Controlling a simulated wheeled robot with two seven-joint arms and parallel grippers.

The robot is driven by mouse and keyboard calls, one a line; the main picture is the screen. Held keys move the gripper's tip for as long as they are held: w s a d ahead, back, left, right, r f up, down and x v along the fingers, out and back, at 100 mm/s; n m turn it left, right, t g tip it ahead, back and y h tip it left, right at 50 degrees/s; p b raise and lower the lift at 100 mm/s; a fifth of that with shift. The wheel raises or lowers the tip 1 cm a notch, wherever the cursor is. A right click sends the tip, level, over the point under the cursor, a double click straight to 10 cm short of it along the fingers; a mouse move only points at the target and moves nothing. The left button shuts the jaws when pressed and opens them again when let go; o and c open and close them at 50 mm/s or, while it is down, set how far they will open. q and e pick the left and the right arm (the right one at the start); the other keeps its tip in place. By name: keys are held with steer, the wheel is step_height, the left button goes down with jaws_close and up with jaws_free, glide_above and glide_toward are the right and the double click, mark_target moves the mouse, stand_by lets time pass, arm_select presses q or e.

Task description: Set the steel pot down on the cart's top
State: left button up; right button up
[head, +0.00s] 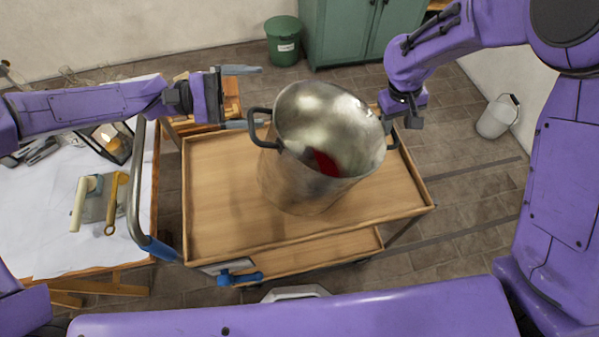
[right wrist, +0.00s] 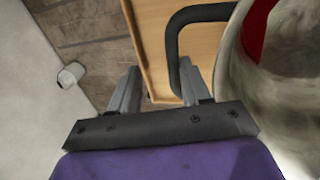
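The steel pot (head: 300,165) stands on the wooden top of the cart (head: 215,215), toward its right half. It appears upright, with its base seeming to rest on the board. Something red (head: 326,163) shows inside it. My left gripper (head: 241,97) is open beside the pot's left handle (head: 258,126), its lower finger close to that handle. My right gripper (head: 404,115) is at the pot's right side. In the right wrist view my right gripper (right wrist: 158,85) has its fingers apart, with the dark right handle (right wrist: 178,45) beside the right finger, not clearly between them.
A white-covered table (head: 50,225) with tools stands left of the cart. A green bin (head: 284,42) and green cabinet (head: 345,35) stand behind. A white bucket (head: 496,118) is on the floor at right. The cart's left half is bare; its metal push handle (head: 136,190) rises at the left.

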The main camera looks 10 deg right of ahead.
steer(key=o, duration=0.9)
steer(key=shift+d, duration=0.1)
steer(key=shift+c, duration=0.2)
arm_select(q)
steer(key=shift+r, duration=0.2)
arm_select(e)
step_height(320, 180, up, 12)
steer(key=a, duration=0.2)
steer(key=shift+s+a, duration=0.15)
steer(key=shift+a, duration=0.1)
steer(key=shift+f, duration=0.1)
arm_select(q)
steer(key=w+a, duration=0.1)
steer(key=a, duration=0.4)
steer(key=shift+w+a+p, duration=0.3)
steer(key=shift+w+a, duration=0.05)
steer(key=shift+a, duration=0.05)
arm_select(e)
steer(key=shift+r, duration=0.25)
arm_select(q)
steer(key=shift+f, duration=0.15)
arm_select(e)
steer(key=shift+f, duration=0.1)
